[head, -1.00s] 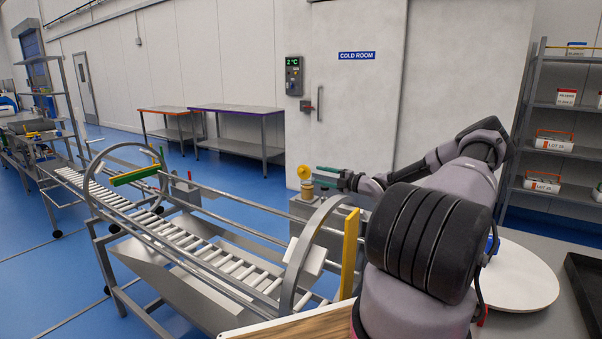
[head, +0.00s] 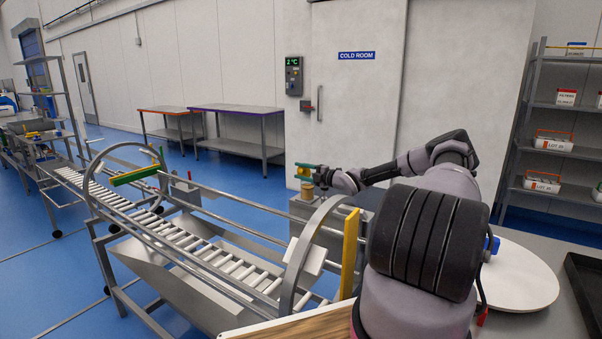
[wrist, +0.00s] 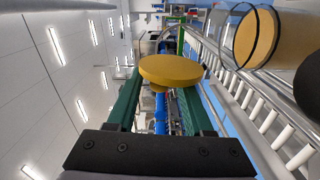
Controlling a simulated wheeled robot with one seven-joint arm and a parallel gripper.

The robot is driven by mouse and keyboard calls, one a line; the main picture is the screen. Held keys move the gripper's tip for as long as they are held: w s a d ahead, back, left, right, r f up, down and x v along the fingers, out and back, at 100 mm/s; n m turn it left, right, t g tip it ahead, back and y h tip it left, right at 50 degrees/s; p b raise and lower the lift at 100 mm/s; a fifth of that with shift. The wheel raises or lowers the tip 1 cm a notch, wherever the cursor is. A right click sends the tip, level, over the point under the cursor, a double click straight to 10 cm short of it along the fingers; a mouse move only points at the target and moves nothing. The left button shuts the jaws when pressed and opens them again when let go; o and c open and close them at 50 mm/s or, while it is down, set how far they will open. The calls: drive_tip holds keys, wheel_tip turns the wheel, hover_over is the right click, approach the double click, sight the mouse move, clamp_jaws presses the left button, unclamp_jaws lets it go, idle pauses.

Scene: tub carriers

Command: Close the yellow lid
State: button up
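The yellow lid (wrist: 172,69) shows in the wrist view as a round disc with a short stem on its near side. It stands just ahead of my gripper's green fingers and covers their tips. In the head view the lid (head: 305,172) is a small yellow patch above a tan tub (head: 306,189), partly hidden by a finger. In the wrist view a clear-walled round tub with tan inside (wrist: 262,40) is at upper right, apart from the lid's disc. My gripper (head: 312,169) is open, with a gap between its fingers (wrist: 160,100). I cannot tell whether they touch the lid.
A roller conveyor (head: 200,245) with metal rails and hoops runs to the left. An upright yellow panel (head: 349,253) stands by the near hoop. A grey box (head: 303,209) stands below the tub. A white round tabletop (head: 520,278) and shelves (head: 565,106) are at right.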

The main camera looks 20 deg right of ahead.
sight(309, 172)
clamp_jaws()
drive_tip(key=shift+d, duration=0.1)
drive_tip(key=m, duration=0.1)
drive_tip(key=w+d+m, duration=0.1)
drive_tip(key=m, duration=0.1)
drive_tip(key=shift+r+m, duration=0.2)
drive_tip(key=shift+m, duration=0.1)
drive_tip(key=m, duration=0.2)
drive_tip(key=w+d+m, duration=0.1)
drive_tip(key=shift+d+f+m, duration=0.1)
drive_tip(key=shift+d+m, duration=0.05)
drive_tip(key=shift+m, duration=0.25)
drive_tip(key=m, duration=0.1)
drive_tip(key=d+m, duration=0.1)
drive_tip(key=m, duration=0.1)
drive_tip(key=w+f+m, duration=0.1)
drive_tip(key=m, duration=0.1)
drive_tip(key=shift+d, duration=0.3)
drive_tip(key=shift+w+d+f+m, duration=0.15)
drive_tip(key=shift+f+m, duration=0.1)
drive_tip(key=shift+m, duration=0.5)
drive_tip(key=shift+w+d+f+m, duration=0.1)
drive_tip(key=shift+f+m, duration=0.15)
drive_tip(key=shift+m, duration=0.55)
drive_tip(key=shift+w+d+f+m, duration=0.15)
drive_tip(key=shift+f+m, duration=0.1)
drive_tip(key=shift+m, duration=0.5)
